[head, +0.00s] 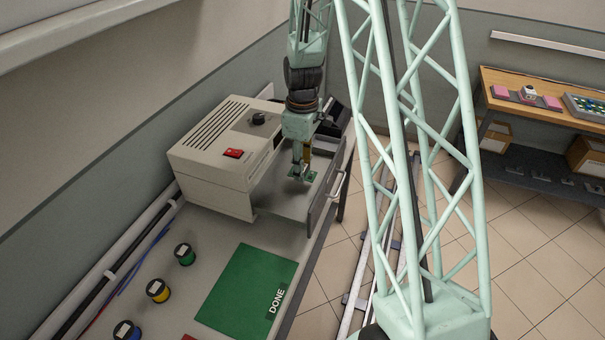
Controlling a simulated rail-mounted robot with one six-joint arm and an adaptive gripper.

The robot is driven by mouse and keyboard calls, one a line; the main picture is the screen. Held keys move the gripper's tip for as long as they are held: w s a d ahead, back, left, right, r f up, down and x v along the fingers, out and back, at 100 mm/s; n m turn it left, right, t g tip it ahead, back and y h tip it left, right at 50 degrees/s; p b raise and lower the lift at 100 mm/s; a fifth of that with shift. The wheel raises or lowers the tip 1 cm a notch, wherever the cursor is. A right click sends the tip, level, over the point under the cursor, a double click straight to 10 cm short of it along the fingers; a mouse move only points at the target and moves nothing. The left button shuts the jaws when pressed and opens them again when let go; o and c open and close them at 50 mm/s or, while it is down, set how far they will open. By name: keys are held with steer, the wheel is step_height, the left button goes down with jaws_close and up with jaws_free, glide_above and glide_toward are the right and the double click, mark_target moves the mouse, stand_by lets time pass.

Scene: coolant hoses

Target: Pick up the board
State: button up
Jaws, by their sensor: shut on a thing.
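A small green board (314,176) shows at my gripper's fingertips, over the grey drawer (285,199) of a beige machine (215,150). My gripper (301,174) points down and is shut on the board. The fingers hide part of the board. I cannot tell whether the board still touches the drawer's floor. The drawer stands pulled out, its front panel and handle (338,185) at the right.
A green mat marked DONE (243,287) lies clear on the bench. Green (185,254), yellow (158,290) and blue (126,331) spools stand left of it. A wooden shelf (510,105) with pink items is at the right. My lattice arm blocks the middle.

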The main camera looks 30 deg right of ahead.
steer(key=shift+r, duration=3.05)
steer(key=w+d+r+m+b, duration=0.15)
steer(key=d+r+m, duration=0.55)
steer(key=d+r, duration=0.7)
steer(key=s+d+r+m, duration=0.3)
steer(key=d+r+m, duration=0.1)
steer(key=d+r, duration=0.3)
steer(key=s+d+r+m+b, duration=0.1)
steer(key=s+d+r+m, duration=0.3)
steer(key=d+r, duration=0.4)
steer(key=shift+s+d+r+m, duration=0.2)
steer(key=shift+d+r+m, duration=0.1)
steer(key=shift+d, duration=0.6)
steer(key=shift+a, duration=0.1)
